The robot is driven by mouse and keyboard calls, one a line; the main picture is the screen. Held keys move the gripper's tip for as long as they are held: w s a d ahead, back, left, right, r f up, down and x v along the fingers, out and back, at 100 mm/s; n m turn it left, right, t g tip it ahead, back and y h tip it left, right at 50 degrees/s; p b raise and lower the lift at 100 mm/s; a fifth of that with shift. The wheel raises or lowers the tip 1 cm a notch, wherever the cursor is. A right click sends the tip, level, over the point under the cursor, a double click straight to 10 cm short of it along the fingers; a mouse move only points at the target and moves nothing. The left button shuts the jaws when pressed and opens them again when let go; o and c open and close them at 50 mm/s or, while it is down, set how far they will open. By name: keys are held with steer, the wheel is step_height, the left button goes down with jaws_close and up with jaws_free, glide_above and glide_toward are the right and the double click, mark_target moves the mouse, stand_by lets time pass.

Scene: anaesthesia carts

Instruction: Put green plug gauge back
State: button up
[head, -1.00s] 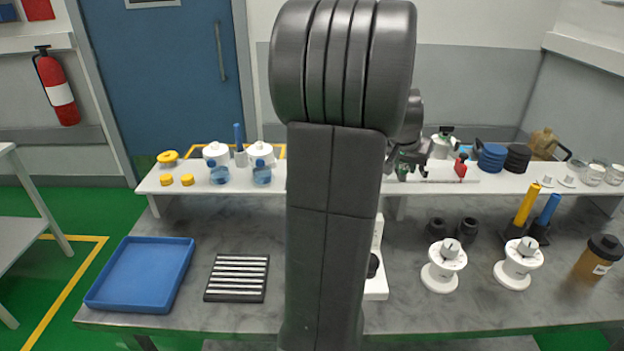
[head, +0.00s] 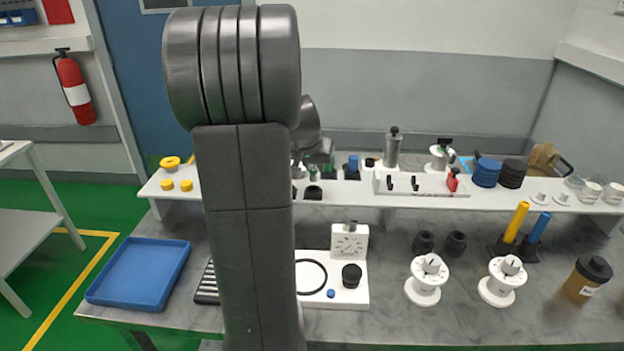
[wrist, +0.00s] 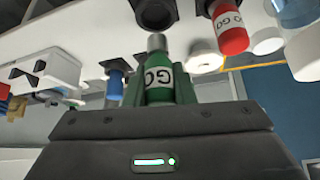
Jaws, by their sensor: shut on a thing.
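The green plug gauge (wrist: 159,80) has a white GO label and a silver tip. In the wrist view, my gripper (wrist: 158,92) is shut on it, with a green finger on each side. The silver tip points at an empty black holder (wrist: 155,14) and appears close to it; I cannot tell whether they touch. In the head view, my gripper (head: 314,160) is over the raised shelf, just above a black holder (head: 313,192). The gauge is small and partly hidden there.
A red gauge (wrist: 230,34) and a blue gauge (wrist: 116,86) stand in black holders on either side. A white hook rack (head: 420,184) is to the right on the shelf (head: 520,202). A white board with a dial (head: 349,241) lies below. My arm hides the shelf's left middle.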

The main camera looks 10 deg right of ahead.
mark_target(313, 172)
steer(key=shift+f, duration=2)
steer(key=shift+f, duration=0.15)
steer(key=o, duration=0.9)
steer(key=shift+o, duration=0.2)
steer(key=shift+r, duration=0.3)
steer(key=v, duration=1.1)
steer(key=shift+s+r, duration=0.25)
steer(key=shift+s, duration=0.05)
steer(key=shift+a, duration=0.1)
